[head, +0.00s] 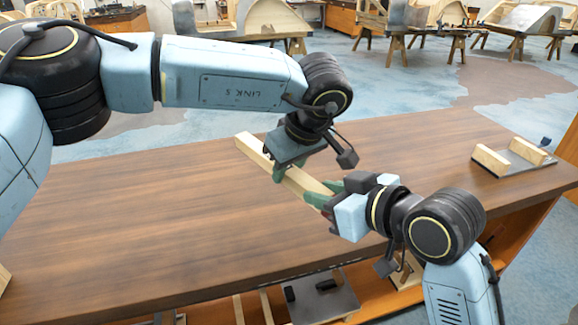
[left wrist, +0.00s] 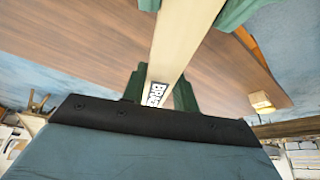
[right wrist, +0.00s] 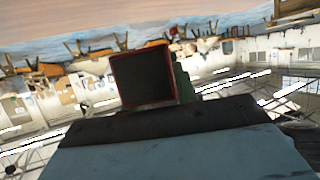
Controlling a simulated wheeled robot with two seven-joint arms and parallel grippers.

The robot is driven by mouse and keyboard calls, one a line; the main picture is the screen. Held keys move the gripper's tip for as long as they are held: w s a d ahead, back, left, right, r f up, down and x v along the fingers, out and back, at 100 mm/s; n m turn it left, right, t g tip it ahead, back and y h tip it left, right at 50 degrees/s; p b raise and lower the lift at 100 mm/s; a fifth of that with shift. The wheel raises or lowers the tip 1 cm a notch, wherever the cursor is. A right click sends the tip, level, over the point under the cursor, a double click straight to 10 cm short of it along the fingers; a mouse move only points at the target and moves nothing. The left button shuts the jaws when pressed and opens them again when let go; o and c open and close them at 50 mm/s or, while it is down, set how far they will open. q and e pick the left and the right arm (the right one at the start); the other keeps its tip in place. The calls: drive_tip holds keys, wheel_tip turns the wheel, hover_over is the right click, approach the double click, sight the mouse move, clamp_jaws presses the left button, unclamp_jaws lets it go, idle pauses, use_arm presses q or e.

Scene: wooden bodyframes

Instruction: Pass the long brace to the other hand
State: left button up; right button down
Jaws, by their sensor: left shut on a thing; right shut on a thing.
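The long brace (head: 252,150) is a pale wooden bar held above the table, running from upper left to lower right in the head view. My left gripper (head: 279,172) is shut on it around its middle. My right gripper (head: 322,197) is shut on its lower right end. In the left wrist view the brace (left wrist: 184,32) carries a printed label between my left fingers (left wrist: 160,92), and the green fingers of my right gripper (left wrist: 195,8) flank it farther along. The right wrist view shows a dark square with a red edge (right wrist: 142,78) before a green finger; the brace is not clear there.
The brown wooden table (head: 130,225) is mostly clear on its left. A grey plate with two wooden blocks (head: 490,160) sits at its right end. Below the front edge, a shelf holds a grey plate (head: 338,300) and wooden pieces. Wooden bodyframes (head: 520,20) stand far behind.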

drive_tip(key=c, duration=1)
unclamp_jaws()
drive_tip(key=shift+s+a, duration=0.2)
drive_tip(key=shift+a, duration=0.05)
drive_tip(key=shift+d, duration=0.1)
